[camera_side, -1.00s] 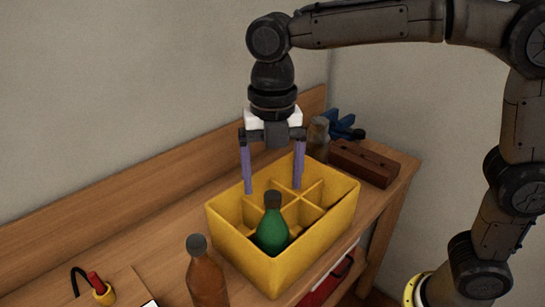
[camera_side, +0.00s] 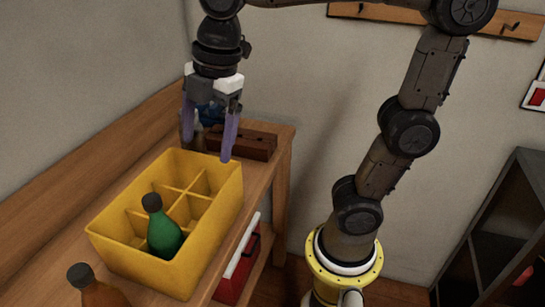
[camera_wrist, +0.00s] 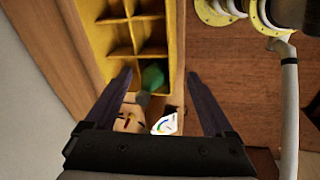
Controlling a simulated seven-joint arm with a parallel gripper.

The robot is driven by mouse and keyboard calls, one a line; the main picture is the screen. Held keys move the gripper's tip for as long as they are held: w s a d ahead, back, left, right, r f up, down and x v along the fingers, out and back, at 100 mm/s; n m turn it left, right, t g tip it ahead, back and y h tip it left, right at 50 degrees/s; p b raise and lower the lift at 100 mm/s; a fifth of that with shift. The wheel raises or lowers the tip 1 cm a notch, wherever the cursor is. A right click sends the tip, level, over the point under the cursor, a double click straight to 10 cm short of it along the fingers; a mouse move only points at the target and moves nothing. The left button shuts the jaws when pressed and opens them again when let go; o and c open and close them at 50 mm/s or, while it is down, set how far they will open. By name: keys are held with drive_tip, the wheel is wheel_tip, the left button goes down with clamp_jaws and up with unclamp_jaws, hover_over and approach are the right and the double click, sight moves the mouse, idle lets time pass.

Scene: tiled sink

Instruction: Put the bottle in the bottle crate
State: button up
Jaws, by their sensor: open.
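The yellow bottle crate (camera_side: 205,245) stands on the wooden bench, divided into several compartments. A green bottle (camera_side: 165,238) with a dark cap sits in a near compartment, its neck above the rim; it also shows in the wrist view (camera_wrist: 152,77). A brown bottle (camera_side: 103,295) with a dark cap stands outside the crate at the near left, partly cut off by the frame. My gripper (camera_side: 207,152) is open, with nothing between its purple fingers, above the far end of the crate and apart from both bottles. Its fingers also show in the wrist view (camera_wrist: 159,75).
A brown box (camera_side: 240,143) lies beyond the crate, beside a blue object (camera_side: 211,113) and a jar (camera_side: 190,125) partly hidden by my gripper. A red case (camera_side: 238,270) sits below the bench top. A dark shelf (camera_side: 495,230) stands at the right.

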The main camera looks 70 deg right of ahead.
drive_tip(key=s+d+f+m+t, duration=0.3)
drive_tip(key=s+d+f+m, duration=0.4)
drive_tip(key=m, duration=0.9)
drive_tip(key=s, duration=0.2)
drive_tip(key=shift+s+h, duration=0.3)
drive_tip(key=shift+s, duration=0.05)
